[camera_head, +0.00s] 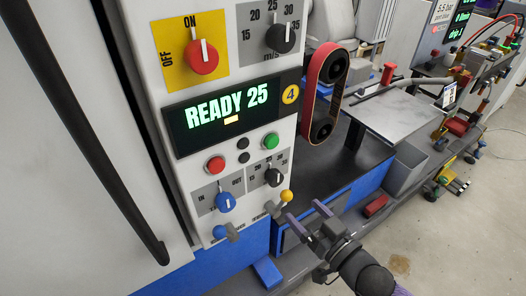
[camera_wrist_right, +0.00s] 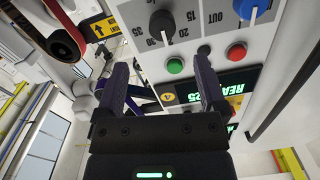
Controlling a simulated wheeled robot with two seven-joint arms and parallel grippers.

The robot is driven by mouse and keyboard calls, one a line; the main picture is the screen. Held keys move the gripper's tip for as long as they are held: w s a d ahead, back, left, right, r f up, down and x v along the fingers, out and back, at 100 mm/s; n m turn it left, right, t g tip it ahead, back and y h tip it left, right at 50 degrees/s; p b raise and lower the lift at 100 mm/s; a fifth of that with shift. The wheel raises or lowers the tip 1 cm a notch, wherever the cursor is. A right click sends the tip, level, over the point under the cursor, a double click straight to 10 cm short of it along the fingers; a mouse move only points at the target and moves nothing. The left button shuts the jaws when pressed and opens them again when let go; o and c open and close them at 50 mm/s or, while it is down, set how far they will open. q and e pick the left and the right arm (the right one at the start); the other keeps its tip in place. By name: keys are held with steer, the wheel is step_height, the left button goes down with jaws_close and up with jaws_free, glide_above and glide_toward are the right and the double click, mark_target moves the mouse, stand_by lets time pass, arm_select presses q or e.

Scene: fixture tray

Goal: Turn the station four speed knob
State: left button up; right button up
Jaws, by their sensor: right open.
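The station panel carries a yellow 4 badge (camera_head: 290,94) and a green READY 25 display (camera_head: 222,108). A black knob (camera_head: 281,38) with a 15 to 35 scale sits at its upper right, white mark roughly upward. A second black knob (camera_head: 274,177) with a similar scale sits lower right; it also shows in the right wrist view (camera_wrist_right: 161,22). My left gripper is out of view.
A red ON/OFF knob (camera_head: 203,58), red button (camera_head: 215,165), green button (camera_head: 270,141) and blue knob (camera_head: 226,203) crowd the panel. A sanding belt (camera_head: 327,90) stands right of the panel.

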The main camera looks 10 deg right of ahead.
mark_target(278, 182)
steer(key=b+x, duration=0.3)
steer(key=x, duration=0.6)
steer(key=shift+r, duration=0.2)
steer(key=shift+w+a+r, duration=0.15)
steer(key=shift+w+a, duration=0.1)
steer(key=shift+w, duration=0.4)
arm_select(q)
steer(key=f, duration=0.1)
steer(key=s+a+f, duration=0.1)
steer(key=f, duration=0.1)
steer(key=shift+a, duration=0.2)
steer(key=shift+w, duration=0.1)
arm_select(e)
steer(key=shift+c, duration=1.1)
jaws_close()
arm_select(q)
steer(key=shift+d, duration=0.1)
